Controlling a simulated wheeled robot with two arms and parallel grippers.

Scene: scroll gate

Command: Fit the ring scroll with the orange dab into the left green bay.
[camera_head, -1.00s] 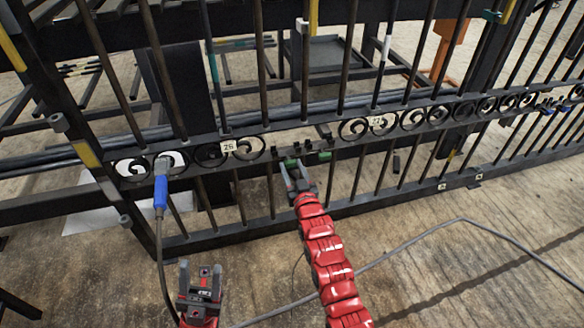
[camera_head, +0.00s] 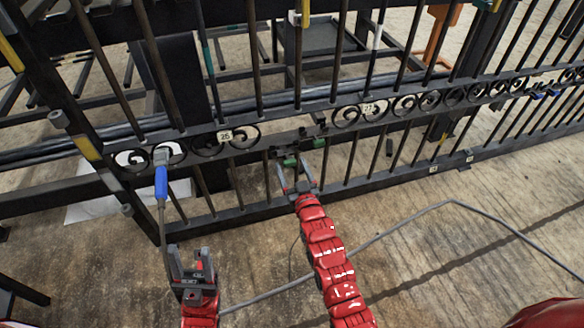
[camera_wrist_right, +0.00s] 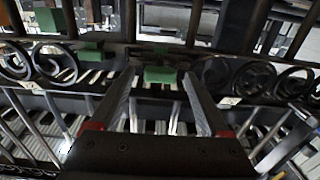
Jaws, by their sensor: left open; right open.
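The dark gate's scroll band has a gap with green blocks, one (camera_head: 290,161) on the left and one (camera_head: 318,143) on the right. A green block (camera_wrist_right: 160,75) also shows straight ahead in the right wrist view. My right gripper (camera_head: 297,180) is open just below and in front of the left green block, with nothing seen held between its fingers. My left gripper (camera_head: 190,264) is open and empty, low in front of the gate. I cannot make out an orange dab on any scroll, so I cannot tell where that ring scroll is.
A blue-handled tool (camera_head: 161,183) with a cable hangs at the band's left end. Number tags (camera_head: 225,136) mark the scrolls. Upright bars flank the gap. The floor in front is mostly clear.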

